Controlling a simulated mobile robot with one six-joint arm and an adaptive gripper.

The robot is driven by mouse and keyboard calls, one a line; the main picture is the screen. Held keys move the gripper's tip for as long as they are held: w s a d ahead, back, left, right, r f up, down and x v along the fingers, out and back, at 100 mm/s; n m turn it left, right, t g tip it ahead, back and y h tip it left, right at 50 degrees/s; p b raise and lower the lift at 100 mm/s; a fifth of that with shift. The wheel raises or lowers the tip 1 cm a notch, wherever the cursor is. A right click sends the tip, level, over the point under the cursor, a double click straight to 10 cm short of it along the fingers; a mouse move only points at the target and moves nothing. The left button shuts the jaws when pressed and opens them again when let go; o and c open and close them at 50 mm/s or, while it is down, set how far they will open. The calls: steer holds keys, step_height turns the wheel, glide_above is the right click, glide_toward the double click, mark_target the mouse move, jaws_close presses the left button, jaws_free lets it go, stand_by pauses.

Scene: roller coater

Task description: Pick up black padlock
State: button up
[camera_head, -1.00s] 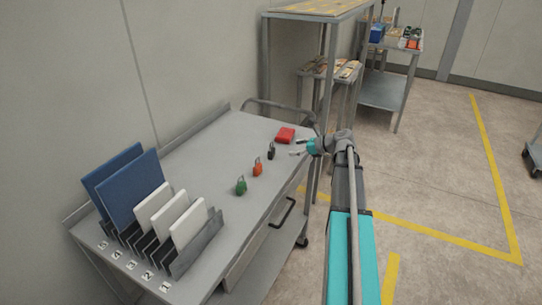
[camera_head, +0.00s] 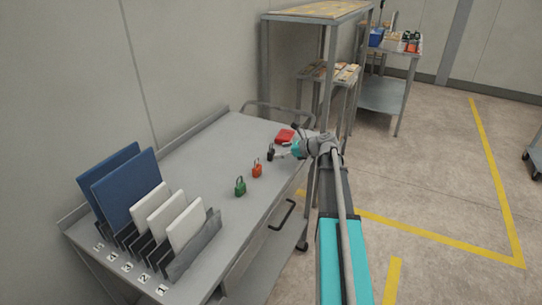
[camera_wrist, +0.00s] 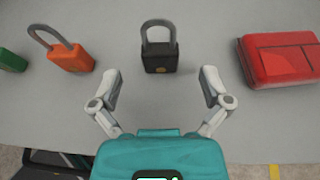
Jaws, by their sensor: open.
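The black padlock (camera_wrist: 160,56) stands upright on the grey cart top, with its grey shackle up, in the upper middle of the wrist view. In the head view the black padlock (camera_head: 270,153) stands near the cart's right edge. My gripper (camera_wrist: 162,84) is open, with its two fingers spread to the left and right just short of the padlock. Nothing is between the fingers. In the head view my gripper (camera_head: 279,154) is right beside the padlock, and its fingertips are too small to make out clearly.
An orange padlock (camera_wrist: 72,57) and a green padlock (camera_head: 240,187) stand to the left. A red box (camera_wrist: 280,60) lies to the right. A rack (camera_head: 190,250) with blue and white panels stands at the cart's near end. The cart's middle (camera_head: 200,165) is clear.

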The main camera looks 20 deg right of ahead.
mark_target(274, 151)
steer(key=shift+b+x, duration=0.65)
steer(key=shift+x, duration=1.4)
steer(key=shift+d+f, duration=0.1)
steer(key=c, duration=1.3)
step_height(274, 151, up, 3)
steer(key=shift+f+p, duration=0.2)
steer(key=shift+p, duration=1.05)
steer(key=s+r+p, duration=0.3)
steer(key=s, duration=0.1)
steer(key=s+r+p, duration=0.4)
steer(key=s, duration=0.1)
steer(key=s+r+p, duration=0.3)
steer(key=s, duration=0.2)
steer(key=shift+d+r, duration=0.25)
steer(key=shift+d, duration=0.15)
